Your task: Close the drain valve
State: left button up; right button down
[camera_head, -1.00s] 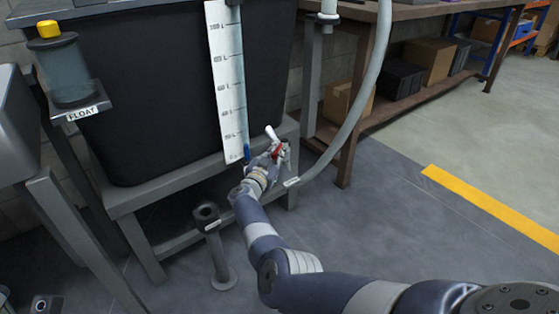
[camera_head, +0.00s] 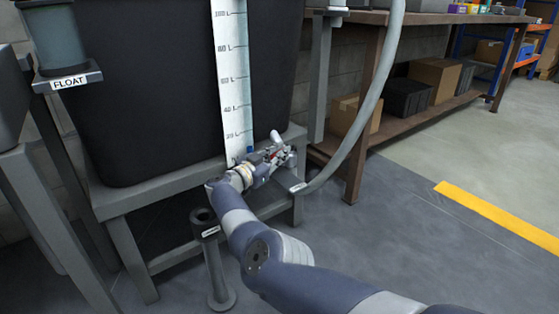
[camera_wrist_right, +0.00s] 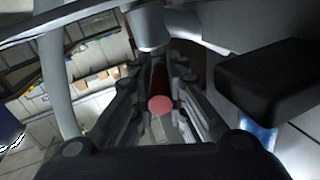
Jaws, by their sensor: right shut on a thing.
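The drain valve sits low on the dark tank (camera_head: 160,90), by the lower front right corner, where the grey hose (camera_head: 372,105) ends. Its red handle (camera_head: 270,157) shows only in small part in the head view. My right gripper (camera_head: 278,154) is at the valve and is shut on the handle. In the right wrist view, the round red end of the handle (camera_wrist_right: 160,104) lies between the two fingers of my right gripper (camera_wrist_right: 162,115). The fingers hide most of the valve body, so its exact angle is hard to tell. My left gripper is not in view.
A white level scale (camera_head: 232,80) runs down the tank front. A grey stand (camera_head: 150,190) carries the tank. A short post (camera_head: 212,260) stands on the floor beside my right arm. A FLOAT holder (camera_head: 68,80) is at left. A workbench with boxes (camera_head: 435,78) is behind right.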

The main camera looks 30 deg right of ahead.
dwell(0.5)
jog(key=c, duration=1.6)
grip_release()
jog(key=shift+o, duration=0.2)
jog(key=shift+r, duration=0.1)
notch_tip(320, 180, up, 10)
jog(key=shift+f, duration=0.1)
